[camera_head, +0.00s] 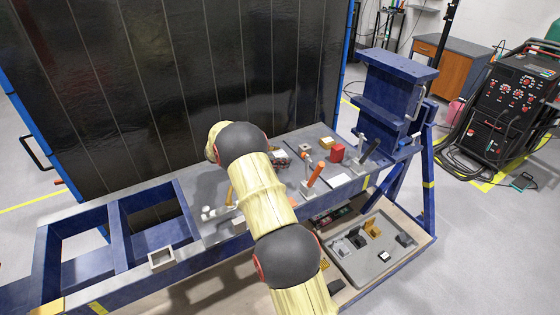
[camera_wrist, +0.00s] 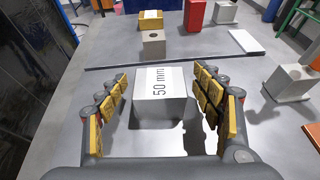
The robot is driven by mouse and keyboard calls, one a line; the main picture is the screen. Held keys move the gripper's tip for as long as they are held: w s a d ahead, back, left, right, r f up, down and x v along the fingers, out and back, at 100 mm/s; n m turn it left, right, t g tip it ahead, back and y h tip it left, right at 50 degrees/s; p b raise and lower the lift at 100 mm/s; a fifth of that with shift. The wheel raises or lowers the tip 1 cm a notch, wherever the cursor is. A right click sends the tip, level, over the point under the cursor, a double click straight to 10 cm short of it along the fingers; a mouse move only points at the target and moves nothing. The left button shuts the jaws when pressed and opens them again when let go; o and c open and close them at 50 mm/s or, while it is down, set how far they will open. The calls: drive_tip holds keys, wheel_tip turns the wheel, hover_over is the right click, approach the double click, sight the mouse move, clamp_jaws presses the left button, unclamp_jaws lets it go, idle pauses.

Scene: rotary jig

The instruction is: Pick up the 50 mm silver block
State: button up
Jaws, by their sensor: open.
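The silver block (camera_wrist: 160,104), marked "50 mm" on its top, sits on the grey table (camera_wrist: 70,110) in the wrist view. My gripper (camera_wrist: 162,80) is open, with yellow-padded fingers on the left and right of the block. A gap shows on each side, wider on the right, and the fingers do not visibly touch it. In the head view my arm covers the area where the gripper works, and I cannot make out the block there.
A grey clamp-like piece (camera_wrist: 290,82) stands at right. Orange-handled clamps (camera_head: 315,172) rise from the table.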

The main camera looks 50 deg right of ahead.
drive_tip(key=shift+d, duration=0.1)
drive_tip(key=shift+c, duration=1.4)
drive_tip(key=c, duration=1.3)
drive_tip(key=shift+c, duration=0.2)
